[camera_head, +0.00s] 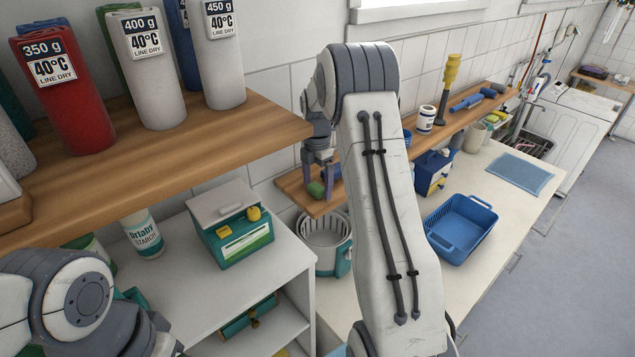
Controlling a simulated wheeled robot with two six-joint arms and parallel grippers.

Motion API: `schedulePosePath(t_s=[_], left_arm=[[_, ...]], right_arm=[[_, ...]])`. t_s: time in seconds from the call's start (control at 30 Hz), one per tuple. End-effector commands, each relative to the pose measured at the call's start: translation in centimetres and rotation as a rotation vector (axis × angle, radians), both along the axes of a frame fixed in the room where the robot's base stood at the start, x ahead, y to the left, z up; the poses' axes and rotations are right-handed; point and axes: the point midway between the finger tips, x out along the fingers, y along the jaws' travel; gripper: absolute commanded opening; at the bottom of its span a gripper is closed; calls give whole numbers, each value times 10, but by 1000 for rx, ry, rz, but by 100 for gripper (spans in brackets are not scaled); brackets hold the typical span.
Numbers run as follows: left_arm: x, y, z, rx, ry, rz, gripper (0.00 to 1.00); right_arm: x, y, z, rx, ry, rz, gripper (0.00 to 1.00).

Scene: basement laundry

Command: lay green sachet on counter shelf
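The counter shelf (296,183) is a wooden plank along the tiled wall above the counter; my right arm hides its middle. My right gripper (318,182) points down over the near end of this shelf. The green sachet (316,189) is small and sits between its two fingertips, which appear to be shut on it. I cannot tell whether the sachet touches the shelf. Of my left arm only a joint shows at the lower left; its gripper is out of view.
A dark blue item (337,172) is close behind the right fingers. A white-and-teal bucket (327,240) stands below the sachet. A blue basket (462,226) and blue box (432,172) stand on the counter.

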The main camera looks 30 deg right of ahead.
Motion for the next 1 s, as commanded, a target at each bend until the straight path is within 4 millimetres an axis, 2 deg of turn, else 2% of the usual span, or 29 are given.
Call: schedulePosePath(t_s=[0.27, 0.33, 0.47, 0.6, 0.8, 1.0], left_arm=[[0, 0, 2, 0, 0, 0, 89], [0, 0, -6, 0, 0, 0, 89], [0, 0, -21, -1, -1, 0, 89], [0, 0, -35, -1, -1, -2, 89], [0, 0, -45, -1, -1, -3, 89], [0, 0, -47, -1, -1, -3, 89]], right_arm=[[0, 0, 5, -1, -1, 0, 96], [1, 0, 9, -2, -3, 0, 96], [2, 0, 31, -3, -7, 0, 96], [2, 0, 63, -3, -7, 0, 96], [1, 0, 102, -2, -3, 0, 96], [0, 0, 121, -1, -1, 0, 96]])
